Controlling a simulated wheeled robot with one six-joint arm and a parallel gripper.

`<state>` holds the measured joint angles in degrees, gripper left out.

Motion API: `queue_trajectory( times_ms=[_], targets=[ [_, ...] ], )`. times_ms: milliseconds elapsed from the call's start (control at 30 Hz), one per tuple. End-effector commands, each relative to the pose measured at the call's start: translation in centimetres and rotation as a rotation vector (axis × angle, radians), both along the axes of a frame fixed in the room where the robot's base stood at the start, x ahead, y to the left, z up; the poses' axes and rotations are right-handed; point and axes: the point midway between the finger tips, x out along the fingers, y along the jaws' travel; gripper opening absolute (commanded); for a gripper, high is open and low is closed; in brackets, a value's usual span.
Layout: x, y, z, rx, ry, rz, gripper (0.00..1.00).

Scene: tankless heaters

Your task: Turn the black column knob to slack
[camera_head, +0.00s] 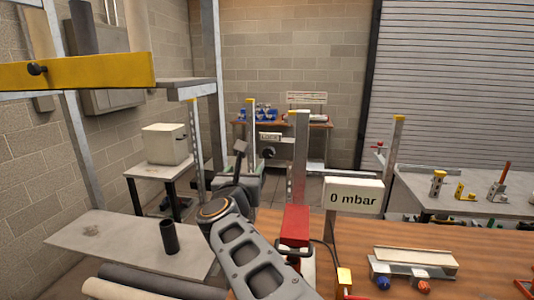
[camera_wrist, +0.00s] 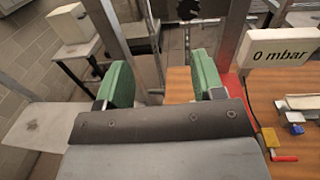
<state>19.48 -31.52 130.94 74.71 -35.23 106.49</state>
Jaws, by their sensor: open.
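A black round knob (camera_head: 268,152) sits on a metal column beyond my arm in the head view, just below a small white label plate (camera_head: 270,137). In the wrist view a dark shape (camera_wrist: 187,10) shows at the top edge; I cannot tell whether it is the knob. My gripper (camera_wrist: 163,82) has two green pads set wide apart, with nothing between them. In the head view my gripper (camera_head: 245,178) is partly hidden by my own arm, nearer than the knob and apart from it. Which way the knob is turned is too small to tell.
A second black knob (camera_head: 37,69) is on the yellow beam (camera_head: 90,71) at upper left. A red post (camera_head: 295,228) and a "0 mbar" display (camera_head: 353,195) stand right of my arm, on the wooden bench (camera_head: 450,235). A dark cup (camera_head: 169,237) stands on the grey table (camera_head: 120,240).

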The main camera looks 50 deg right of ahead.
Motion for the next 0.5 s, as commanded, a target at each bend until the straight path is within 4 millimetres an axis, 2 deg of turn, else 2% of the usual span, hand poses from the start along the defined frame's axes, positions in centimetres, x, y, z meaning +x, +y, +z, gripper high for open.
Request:
queue_trajectory(
  times_ms=[100,200,500],
  targets=[
    [-1.3,-1.5,0.2,0.088,-0.112,-0.094,0.62],
    [-1.4,-2.5,0.3,0.118,-0.153,-0.129,0.62],
    [1.1,-7.3,0.2,0.123,-0.155,-0.133,0.62]
  ],
)
